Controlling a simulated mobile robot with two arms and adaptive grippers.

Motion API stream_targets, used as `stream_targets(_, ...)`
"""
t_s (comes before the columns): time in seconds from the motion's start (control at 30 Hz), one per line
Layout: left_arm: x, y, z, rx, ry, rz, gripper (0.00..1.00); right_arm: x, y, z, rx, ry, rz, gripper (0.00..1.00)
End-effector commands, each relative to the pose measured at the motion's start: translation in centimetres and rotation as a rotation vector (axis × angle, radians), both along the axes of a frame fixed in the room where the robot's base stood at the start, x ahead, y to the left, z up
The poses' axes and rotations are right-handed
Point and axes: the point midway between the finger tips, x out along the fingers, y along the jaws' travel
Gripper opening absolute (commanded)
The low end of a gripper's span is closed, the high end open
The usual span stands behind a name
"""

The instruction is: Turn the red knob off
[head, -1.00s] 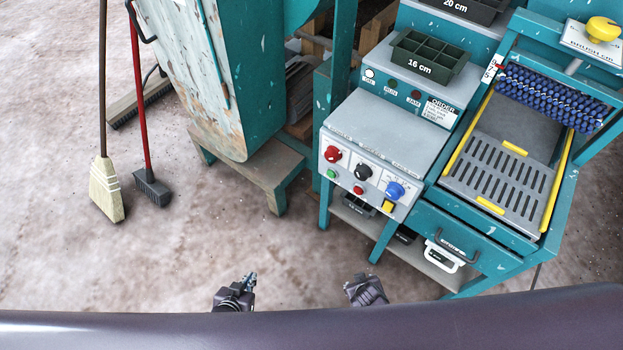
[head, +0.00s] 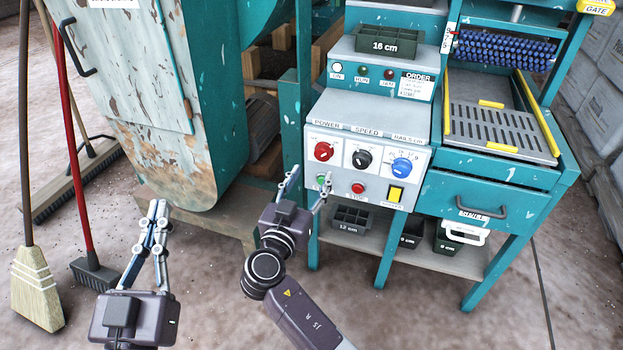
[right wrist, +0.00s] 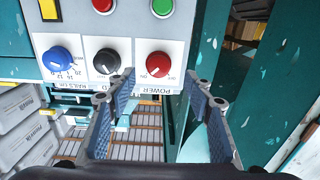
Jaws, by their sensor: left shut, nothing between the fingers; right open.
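The red knob (head: 324,151) sits under the POWER label at the left of the white control panel (head: 343,177). It also shows in the right wrist view (right wrist: 158,65), upside down, between and beyond my open fingers. My right gripper (head: 307,186) is open and empty, in front of the panel's lower left, below the red knob and apart from it. It also shows in the right wrist view (right wrist: 168,92). My left gripper (head: 157,212) is shut and empty, well left of the panel, in front of the teal machine's leg area.
A black knob (head: 362,158) and a blue knob (head: 402,167) are right of the red one. Below are a green button (head: 322,179), a red button (head: 358,188) and a yellow switch (head: 396,194). Brooms (head: 38,285) stand at the left. The floor before the panel is open.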

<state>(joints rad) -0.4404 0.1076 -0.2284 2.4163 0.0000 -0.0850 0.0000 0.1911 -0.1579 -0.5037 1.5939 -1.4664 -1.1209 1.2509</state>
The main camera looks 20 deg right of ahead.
Motion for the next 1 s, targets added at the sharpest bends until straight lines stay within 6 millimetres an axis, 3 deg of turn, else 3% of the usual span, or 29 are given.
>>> stream_targets(0.17, -0.5, 0.0, 1.1, -0.01, -0.039, -0.002, 0.0, 0.8, -0.7, 0.8, 0.005, -0.027, -0.011, 0.47)
stream_targets(0.6, -1.8, 0.0, 4.1, -0.051, -0.184, -0.01, 0.0, 5.9, -4.1, 0.6, 0.003, -0.022, -0.008, 0.47)
stream_targets(0.93, -2.0, 0.0, 4.4, -0.055, -0.2, -0.011, 0.0, 6.4, -4.5, 0.6, 0.005, -0.021, -0.008, 0.47)
stream_targets(1.0, -2.0, 0.0, 4.4, -0.055, -0.2, -0.011, 0.0, 6.4, -4.4, 0.6, 0.005, -0.021, -0.008, 0.42)
